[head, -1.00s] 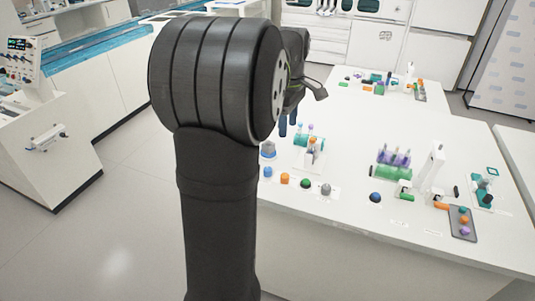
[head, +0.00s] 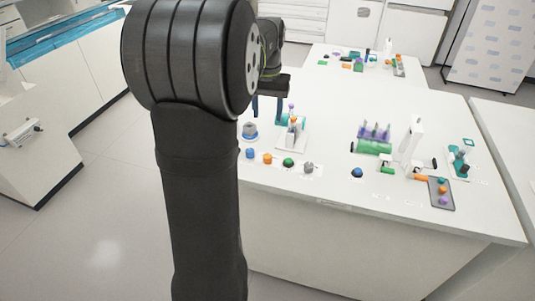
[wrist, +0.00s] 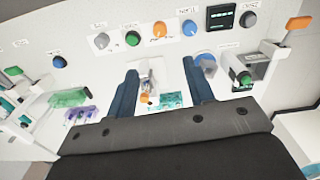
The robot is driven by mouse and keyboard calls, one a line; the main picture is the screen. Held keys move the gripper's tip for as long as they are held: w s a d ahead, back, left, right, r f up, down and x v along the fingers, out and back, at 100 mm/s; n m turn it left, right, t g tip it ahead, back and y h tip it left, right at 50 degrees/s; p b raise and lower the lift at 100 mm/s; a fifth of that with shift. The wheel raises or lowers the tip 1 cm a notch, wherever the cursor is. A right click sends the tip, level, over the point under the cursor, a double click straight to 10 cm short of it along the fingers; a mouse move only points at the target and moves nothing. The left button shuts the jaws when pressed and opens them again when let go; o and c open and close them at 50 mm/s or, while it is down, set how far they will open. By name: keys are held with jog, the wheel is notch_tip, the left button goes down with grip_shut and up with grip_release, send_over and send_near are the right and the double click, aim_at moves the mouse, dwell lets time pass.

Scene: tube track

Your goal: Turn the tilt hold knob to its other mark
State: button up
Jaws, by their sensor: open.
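My gripper (head: 269,108) is open, with two blue fingers, above the table's left part. In the wrist view its fingertips (wrist: 160,66) spread over a small white stand with an orange part (wrist: 146,98). A row of knobs lies beyond the fingertips there: grey (wrist: 101,40), green (wrist: 133,38), orange (wrist: 160,30) and blue (wrist: 190,28). A separate blue knob (wrist: 59,61) sits to the left. The labels are too small to read, so I cannot tell which is the tilt hold knob. No knob is between the fingers.
A grey-and-blue round piece (wrist: 205,62) is beside the right finger. A white fixture with a green knob (wrist: 245,79) stands at the right. In the head view, a purple tube rack (head: 375,131) and a white upright post (head: 411,138) stand further right.

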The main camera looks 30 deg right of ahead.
aim_at(267, 155)
notch_tip(267, 155, down, 17)
jog(key=shift+r, duration=0.2)
jog(key=shift+c, duration=0.2)
jog(key=c, duration=0.9)
